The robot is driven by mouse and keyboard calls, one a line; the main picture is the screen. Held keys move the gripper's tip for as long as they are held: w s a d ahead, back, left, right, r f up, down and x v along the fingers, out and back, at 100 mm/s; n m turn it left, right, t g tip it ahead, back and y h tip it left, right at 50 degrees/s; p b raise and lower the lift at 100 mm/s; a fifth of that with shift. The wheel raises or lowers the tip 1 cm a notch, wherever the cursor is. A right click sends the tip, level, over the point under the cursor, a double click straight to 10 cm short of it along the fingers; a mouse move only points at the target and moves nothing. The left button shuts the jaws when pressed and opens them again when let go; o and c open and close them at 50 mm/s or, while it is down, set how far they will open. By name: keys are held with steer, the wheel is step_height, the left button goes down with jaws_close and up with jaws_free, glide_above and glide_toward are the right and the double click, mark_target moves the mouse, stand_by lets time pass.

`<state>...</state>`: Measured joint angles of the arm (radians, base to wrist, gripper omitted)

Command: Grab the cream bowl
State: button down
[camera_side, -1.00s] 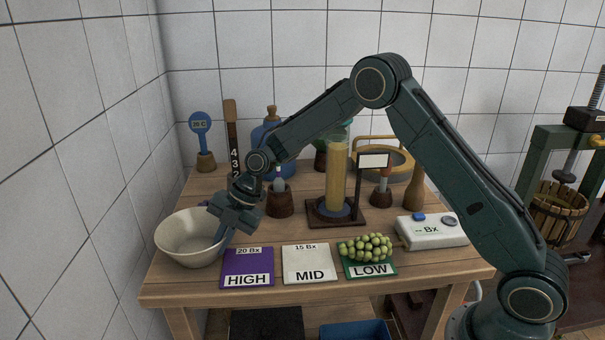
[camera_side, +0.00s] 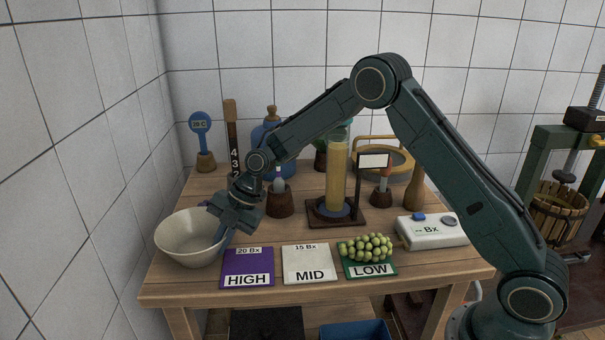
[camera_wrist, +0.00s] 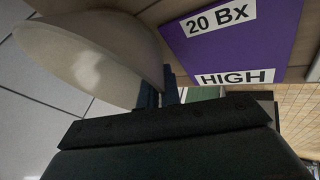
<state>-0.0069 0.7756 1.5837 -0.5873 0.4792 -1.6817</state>
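The cream bowl (camera_side: 188,246) stands upright at the table's left front corner. My gripper (camera_side: 220,236) is at the bowl's right rim, tilted down toward it. In the wrist view, the bowl (camera_wrist: 95,45) fills the upper left. The dark fingers of my gripper (camera_wrist: 160,88) are close together at the bowl's edge, with the thin wall seeming to lie between them. The gripper's body hides most of the contact.
The purple HIGH card (camera_side: 247,266) lies just right of the bowl. The white MID card (camera_side: 310,263) and the green grapes (camera_side: 366,247) on the LOW card are further right. A dark wooden holder (camera_side: 280,201) stands behind the gripper. A tiled wall (camera_side: 90,190) is close on the left.

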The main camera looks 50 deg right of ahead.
steer(key=shift+w+r, duration=0.1)
steer(key=shift+r, duration=0.15)
step_height(320, 180, up, 20)
stand_by(0.9)
steer(key=shift+f, duration=0.1)
